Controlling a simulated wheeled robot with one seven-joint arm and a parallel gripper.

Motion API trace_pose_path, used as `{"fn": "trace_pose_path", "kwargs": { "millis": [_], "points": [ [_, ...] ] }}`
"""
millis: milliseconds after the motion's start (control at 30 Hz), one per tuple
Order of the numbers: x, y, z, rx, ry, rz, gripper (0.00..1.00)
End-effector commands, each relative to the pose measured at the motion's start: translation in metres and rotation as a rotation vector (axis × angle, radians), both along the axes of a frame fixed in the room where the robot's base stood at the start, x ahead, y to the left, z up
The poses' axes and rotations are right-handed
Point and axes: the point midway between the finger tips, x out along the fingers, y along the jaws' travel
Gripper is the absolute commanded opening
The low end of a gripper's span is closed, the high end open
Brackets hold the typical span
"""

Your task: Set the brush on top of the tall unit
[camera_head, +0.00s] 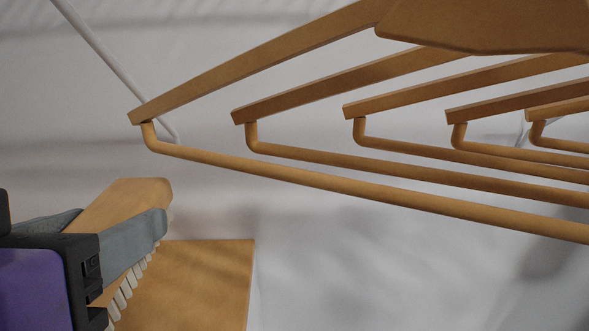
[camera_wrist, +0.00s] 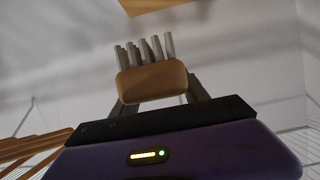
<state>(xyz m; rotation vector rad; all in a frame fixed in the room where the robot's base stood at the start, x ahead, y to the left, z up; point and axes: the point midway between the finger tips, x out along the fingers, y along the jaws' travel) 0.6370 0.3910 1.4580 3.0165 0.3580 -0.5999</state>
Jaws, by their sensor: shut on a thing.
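My gripper (camera_head: 122,217) is at the lower left of the head view, with a purple body and grey fingers. It is shut on the brush (camera_head: 140,192), which has a light wooden back and pale bristles pointing down and to the right. The wrist view shows the brush (camera_wrist: 152,83) between the fingers, with its bristles toward the top of the picture. A flat wooden surface (camera_head: 208,278), perhaps part of the tall unit, lies behind and below the brush in the head view. I cannot tell the gap between them. A wooden edge (camera_wrist: 150,4) shows at the top of the wrist view.
Several wooden clothes hangers (camera_head: 330,185) fill the upper right of the head view, close to the camera. They also show at the lower left of the wrist view (camera_wrist: 32,148). A thin white rod (camera_head: 115,65) runs along the pale wall behind.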

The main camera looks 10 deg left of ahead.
Motion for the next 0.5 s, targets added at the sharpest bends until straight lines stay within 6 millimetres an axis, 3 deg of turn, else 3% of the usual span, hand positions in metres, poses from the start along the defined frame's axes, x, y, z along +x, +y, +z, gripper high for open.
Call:
{"fn": "trace_pose_path", "kwargs": {
  "millis": [500],
  "points": [
    [0.000,0.000,-0.120,-0.002,0.000,0.001,0.07]
  ]
}}
